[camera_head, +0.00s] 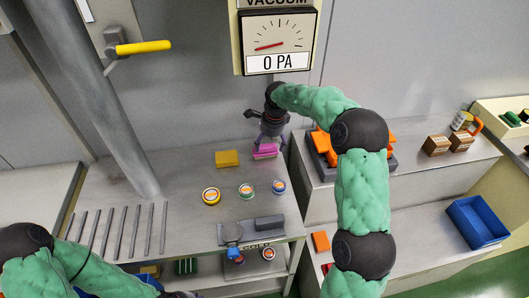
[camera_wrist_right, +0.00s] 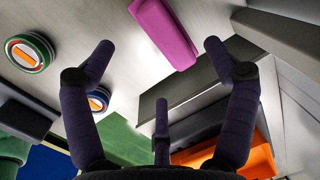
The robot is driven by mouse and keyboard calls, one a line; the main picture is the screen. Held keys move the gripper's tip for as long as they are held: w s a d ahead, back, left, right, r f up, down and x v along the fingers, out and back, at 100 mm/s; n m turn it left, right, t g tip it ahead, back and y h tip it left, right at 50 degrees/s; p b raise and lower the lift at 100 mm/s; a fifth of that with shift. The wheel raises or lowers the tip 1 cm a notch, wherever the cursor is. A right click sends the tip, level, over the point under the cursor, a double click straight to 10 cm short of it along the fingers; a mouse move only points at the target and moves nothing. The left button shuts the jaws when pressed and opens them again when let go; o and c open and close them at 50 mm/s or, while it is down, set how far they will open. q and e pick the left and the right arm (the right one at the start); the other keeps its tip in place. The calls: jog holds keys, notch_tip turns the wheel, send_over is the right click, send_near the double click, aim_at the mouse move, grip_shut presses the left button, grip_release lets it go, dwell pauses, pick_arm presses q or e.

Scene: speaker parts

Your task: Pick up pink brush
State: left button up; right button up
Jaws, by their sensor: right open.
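The pink brush (camera_head: 265,151) lies on the grey bench near its back right edge, partly hidden by my right gripper in the head view. In the right wrist view the brush (camera_wrist_right: 165,32) is a pink bar beyond the fingertips, at the top centre. My right gripper (camera_head: 267,140) is above and close to the brush. In the right wrist view its dark fingers (camera_wrist_right: 158,60) are spread wide with nothing between them. My left arm shows at the lower left of the head view, but its gripper does not show clearly.
A yellow block (camera_head: 227,158) lies left of the brush. Several round tins, including a yellow-rimmed one (camera_head: 211,196), stand in front. Orange parts (camera_head: 322,145) sit in a dark bin on the right bench. A blue tray (camera_head: 476,222) is farther right. A vacuum gauge (camera_head: 279,42) hangs behind.

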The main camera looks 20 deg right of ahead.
aim_at(266, 149)
jog(key=shift+w+f, duration=0.2)
jog(key=shift+f, duration=0.7)
jog(key=f+b, duration=0.2)
jog(key=f, duration=0.1)
jog(key=w+f+b, duration=0.1)
jog(key=f, duration=0.1)
jog(key=shift+a, duration=0.35)
jog(key=shift+r, duration=0.1)
jog(key=c, duration=1.3)
